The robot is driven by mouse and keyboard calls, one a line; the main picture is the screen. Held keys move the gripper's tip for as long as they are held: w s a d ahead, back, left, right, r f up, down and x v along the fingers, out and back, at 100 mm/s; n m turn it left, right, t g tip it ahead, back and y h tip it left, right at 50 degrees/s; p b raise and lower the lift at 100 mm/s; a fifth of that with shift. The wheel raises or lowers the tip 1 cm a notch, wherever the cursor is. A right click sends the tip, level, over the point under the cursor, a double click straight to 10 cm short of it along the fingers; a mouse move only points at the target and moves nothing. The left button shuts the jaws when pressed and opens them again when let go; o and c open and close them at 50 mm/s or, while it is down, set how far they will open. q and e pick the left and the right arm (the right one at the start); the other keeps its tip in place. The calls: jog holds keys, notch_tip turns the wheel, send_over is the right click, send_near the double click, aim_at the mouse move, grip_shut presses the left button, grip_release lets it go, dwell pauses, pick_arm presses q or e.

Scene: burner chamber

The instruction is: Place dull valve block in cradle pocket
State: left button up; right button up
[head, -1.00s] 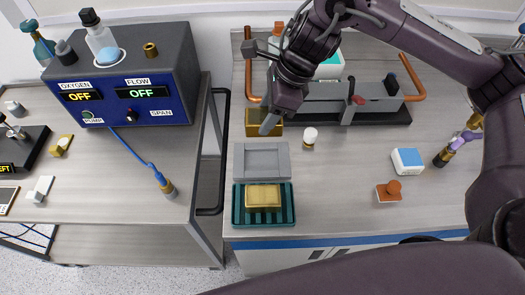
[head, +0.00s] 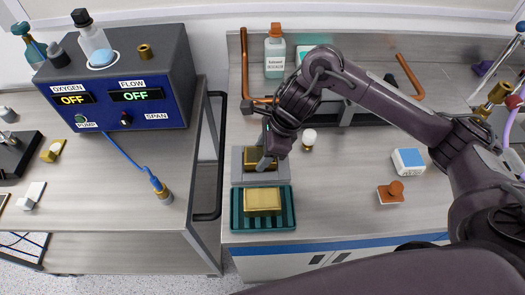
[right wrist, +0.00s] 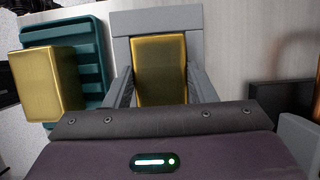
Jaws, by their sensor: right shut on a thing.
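The darker gold valve block (head: 256,157) is between the fingers of my right gripper (head: 264,161), within the outline of the grey cradle (head: 238,166). In the right wrist view the block (right wrist: 160,70) has a grey finger on each side, and the cradle's grey rim (right wrist: 155,20) shows around its far end. I cannot tell whether the block rests on the pocket floor or is slightly above it. The gripper partly hides block and cradle in the head view. My left gripper is not in view.
A teal ribbed tray (head: 238,222) with a brighter gold block (head: 263,201) stands just in front of the cradle. A small white-topped bottle (head: 309,139), a blue-and-white box (head: 408,161) and an orange-brown knobbed piece (head: 391,192) stand to the right.

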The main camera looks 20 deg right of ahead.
jog(key=shift+f+b, duration=0.15)
jog(key=shift+b, duration=0.15)
jog(key=o, duration=1.2)
jog(key=shift+c, duration=0.2)
jog(key=shift+r+p, duration=0.35)
jog(key=shift+r, duration=0.1)
jog(key=v, duration=1.1)
jog(key=shift+d+r+p, duration=0.2)
jog(key=shift+p, duration=0.25)
jog(key=shift+s, duration=0.2)
